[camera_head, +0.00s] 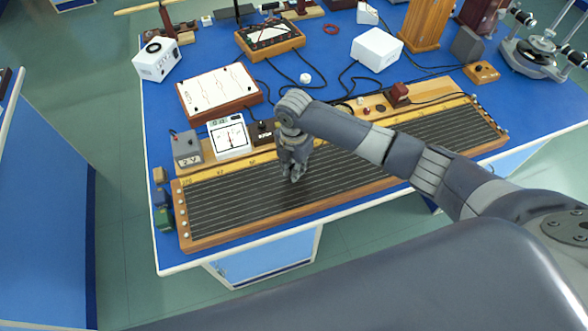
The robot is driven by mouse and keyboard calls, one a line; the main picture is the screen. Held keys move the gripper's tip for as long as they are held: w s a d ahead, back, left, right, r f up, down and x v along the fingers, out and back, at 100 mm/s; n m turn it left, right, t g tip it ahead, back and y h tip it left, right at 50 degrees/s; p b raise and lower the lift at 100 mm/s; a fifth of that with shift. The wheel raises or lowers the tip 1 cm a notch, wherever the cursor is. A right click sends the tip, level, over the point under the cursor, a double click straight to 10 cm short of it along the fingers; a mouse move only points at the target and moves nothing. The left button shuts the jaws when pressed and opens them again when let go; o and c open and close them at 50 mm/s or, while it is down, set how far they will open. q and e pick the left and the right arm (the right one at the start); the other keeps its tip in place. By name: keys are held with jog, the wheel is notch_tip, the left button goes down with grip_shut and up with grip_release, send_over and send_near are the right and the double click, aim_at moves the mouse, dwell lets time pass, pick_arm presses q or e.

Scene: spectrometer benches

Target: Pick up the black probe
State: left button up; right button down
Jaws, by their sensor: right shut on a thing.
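My right gripper (293,176) points down over the wooden board with long parallel wires (230,208), left of the board's middle. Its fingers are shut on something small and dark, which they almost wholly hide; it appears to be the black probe. I cannot tell whether its tip touches the wires. My left gripper is not in view.
Behind the board's left part stand a grey box (186,149), a white meter (229,137) and a red-brown box with a white top (218,91). A white box (377,48) and a small red-knobbed block (399,94) are farther right. Black cables cross the blue bench top.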

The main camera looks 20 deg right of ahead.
jog(key=shift+r, duration=0.4)
jog(key=shift+s+d+r+b, duration=0.1)
jog(key=shift+s+r+b, duration=0.15)
jog(key=shift+r+b, duration=0.2)
jog(key=shift+s+d+r+b, duration=0.1)
jog(key=shift+s+r+b, duration=0.15)
jog(key=shift+r, duration=0.3)
jog(key=s+d+r+b, duration=0.1)
jog(key=s+d+b, duration=0.1)
jog(key=s, duration=0.5)
jog(key=s+d+r+b, duration=0.1)
jog(key=s+d, duration=0.2)
jog(key=s, duration=0.4)
jog(key=w+a+f+n+p, duration=0.1)
jog(key=w, duration=0.3)
jog(key=w+a+f+n+p, duration=0.1)
jog(key=w+a+n, duration=0.1)
jog(key=w, duration=0.3)
jog(key=w+a+f+n+p, duration=0.1)
jog(key=w+a+n, duration=0.1)
jog(key=w, duration=0.2)
jog(key=shift+w+f, duration=0.35)
jog(key=shift+w, duration=0.05)
jog(key=shift+w+a+f+n, duration=0.2)
jog(key=shift+w+f+n, duration=0.05)
jog(key=shift+w+n, duration=0.3)
jog(key=shift+w+f, duration=0.1)
jog(key=shift+f, duration=0.1)
